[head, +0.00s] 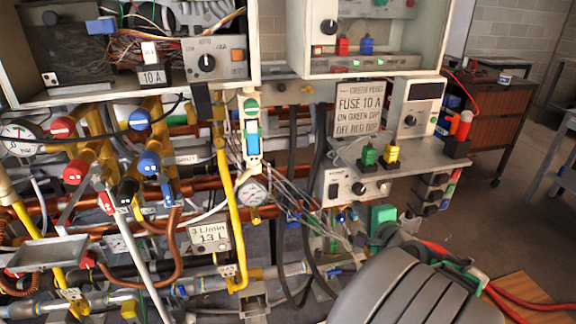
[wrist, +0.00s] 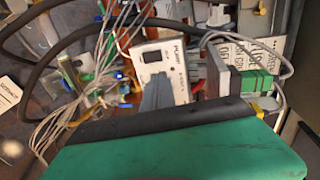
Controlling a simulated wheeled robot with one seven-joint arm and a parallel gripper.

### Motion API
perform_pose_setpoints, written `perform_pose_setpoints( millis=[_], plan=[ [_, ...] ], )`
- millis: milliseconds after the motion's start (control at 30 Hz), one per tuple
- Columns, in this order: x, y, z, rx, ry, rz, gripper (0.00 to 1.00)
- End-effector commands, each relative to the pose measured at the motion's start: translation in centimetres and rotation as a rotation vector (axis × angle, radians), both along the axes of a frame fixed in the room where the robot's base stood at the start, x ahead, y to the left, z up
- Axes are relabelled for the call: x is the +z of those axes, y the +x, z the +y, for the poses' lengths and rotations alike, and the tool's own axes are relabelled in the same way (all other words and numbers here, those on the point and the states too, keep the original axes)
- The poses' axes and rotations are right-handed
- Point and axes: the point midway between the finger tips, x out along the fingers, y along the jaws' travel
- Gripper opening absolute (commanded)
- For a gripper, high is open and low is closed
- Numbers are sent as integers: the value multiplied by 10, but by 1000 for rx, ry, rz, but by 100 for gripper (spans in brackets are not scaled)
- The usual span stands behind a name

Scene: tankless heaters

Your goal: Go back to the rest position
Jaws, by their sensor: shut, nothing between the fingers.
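My gripper (wrist: 157,92) shows in the wrist view as grey fingers close together above the green edge of my own body. They are shut and empty, in front of a white panel (wrist: 160,58) with a black switch. I cannot tell whether they touch it. In the head view my thick grey arm fills the lower right, and it hides most of the gripper. The same switch panel (head: 352,186) shows there beyond my arm.
A grey shelf (head: 415,152) with green and yellow plugs sticks out above my arm. A green box (head: 383,215) and loose thin wires (head: 310,195) are close by. Pipes and valves crowd the left. Open floor (head: 500,225) lies to the right, with a brown cabinet (head: 495,110) behind.

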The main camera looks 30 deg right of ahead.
Motion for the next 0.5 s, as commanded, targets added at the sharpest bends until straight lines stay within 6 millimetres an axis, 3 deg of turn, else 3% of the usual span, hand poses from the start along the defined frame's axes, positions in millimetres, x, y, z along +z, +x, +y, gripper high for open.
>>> perform_pose_setpoints(
  millis=[67,133,267,367,500],
  plan=[
    [4,13,20,65,-41,56,0],
    [5,31,56,180,-119,163,0],
    [5,49,148,488,-356,431,0],
    [10,38,211,729,-559,611,0],
    [30,-1,278,1039,-826,807,0]
  ],
)
